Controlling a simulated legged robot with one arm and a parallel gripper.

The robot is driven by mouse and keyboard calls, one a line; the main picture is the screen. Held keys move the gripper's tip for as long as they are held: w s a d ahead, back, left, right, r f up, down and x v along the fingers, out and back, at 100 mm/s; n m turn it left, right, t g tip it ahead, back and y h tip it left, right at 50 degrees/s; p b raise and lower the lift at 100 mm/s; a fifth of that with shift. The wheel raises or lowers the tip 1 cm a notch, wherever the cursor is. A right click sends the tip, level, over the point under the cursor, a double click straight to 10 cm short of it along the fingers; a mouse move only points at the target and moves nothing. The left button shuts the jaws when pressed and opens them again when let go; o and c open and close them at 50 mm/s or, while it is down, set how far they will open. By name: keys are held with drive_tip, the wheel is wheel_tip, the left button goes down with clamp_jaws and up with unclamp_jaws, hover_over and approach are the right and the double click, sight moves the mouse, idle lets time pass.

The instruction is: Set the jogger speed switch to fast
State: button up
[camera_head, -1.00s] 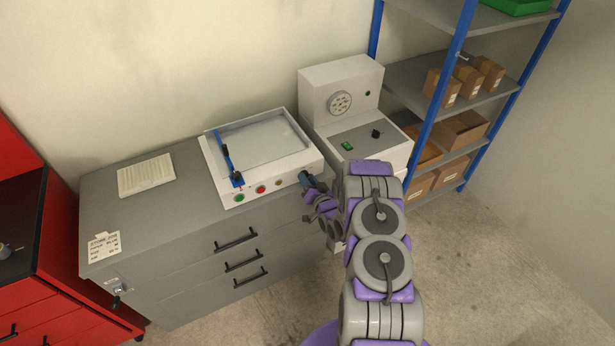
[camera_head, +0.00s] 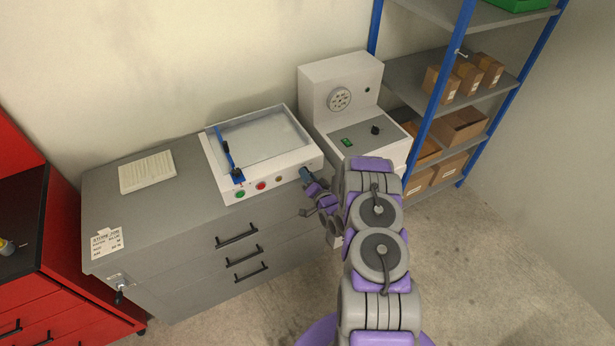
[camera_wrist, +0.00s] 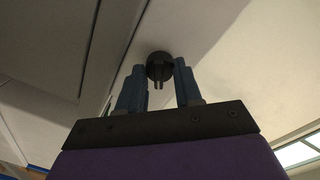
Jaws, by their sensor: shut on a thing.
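The jogger (camera_head: 216,157) is a white box with a recessed tray and a blue bar, on the grey cabinet. Its front has a green button (camera_head: 240,194), a red button (camera_head: 261,186) and a small yellowish one (camera_head: 279,179). My gripper (camera_head: 304,174) is at the right end of this front and hides what is there. In the wrist view, a round black knob (camera_wrist: 159,66), apparently the speed switch, sits on a pale panel. The blue-grey fingers of my gripper (camera_wrist: 160,72) are shut on it, one each side. Its setting and any labels are not readable.
A white machine (camera_head: 330,80) with a black knob (camera_head: 376,130) and green switch (camera_head: 347,142) stands right of the jogger. A blue-post shelf (camera_head: 452,75) with boxes is beyond. Paper (camera_head: 147,172) lies on the cabinet (camera_head: 185,215). A red cabinet (camera_head: 75,290) is at left.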

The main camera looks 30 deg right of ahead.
drive_tip(key=shift+d, duration=0.1)
drive_tip(key=o, duration=1)
drive_tip(key=shift+d, duration=0.1)
drive_tip(key=shift+o, duration=0.2)
drive_tip(key=s+p, duration=0.1)
drive_tip(key=s, duration=1.6)
drive_tip(key=shift+s+r, duration=0.15)
drive_tip(key=shift+r, duration=0.25)
